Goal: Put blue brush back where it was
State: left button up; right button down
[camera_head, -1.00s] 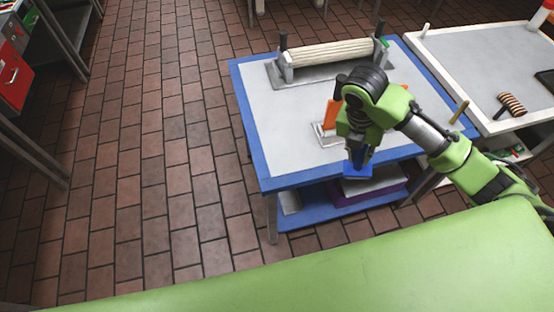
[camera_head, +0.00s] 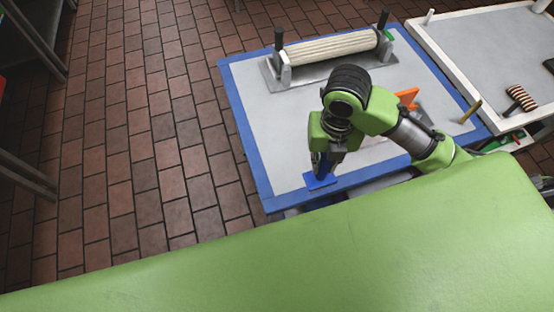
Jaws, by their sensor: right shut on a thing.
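The blue brush (camera_head: 321,181) is at the front left of the blue-edged table (camera_head: 255,130). My right gripper (camera_head: 323,160) points down and is shut on the brush from above. The brush's flat blue base shows below the fingers, over the table's front part. I cannot tell whether the base touches the tabletop. My left gripper is not in view.
A roller on a metal stand (camera_head: 330,50) is at the table's back. An orange-handled tool (camera_head: 407,97) lies behind my right arm. A striped roller (camera_head: 521,98) is on the white-edged table (camera_head: 470,55). The table's left part is clear.

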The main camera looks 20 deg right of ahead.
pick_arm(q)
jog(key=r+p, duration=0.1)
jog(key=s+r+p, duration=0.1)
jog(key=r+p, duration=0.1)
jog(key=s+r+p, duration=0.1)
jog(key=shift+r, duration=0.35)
pick_arm(e)
jog(key=w+a+f, duration=0.7)
jog(key=w+f, duration=0.3)
jog(key=f, duration=0.2)
jog(key=shift+a+f, duration=0.15)
jog(key=shift+a, duration=0.15)
jog(key=c, duration=1.9)
grip_release()
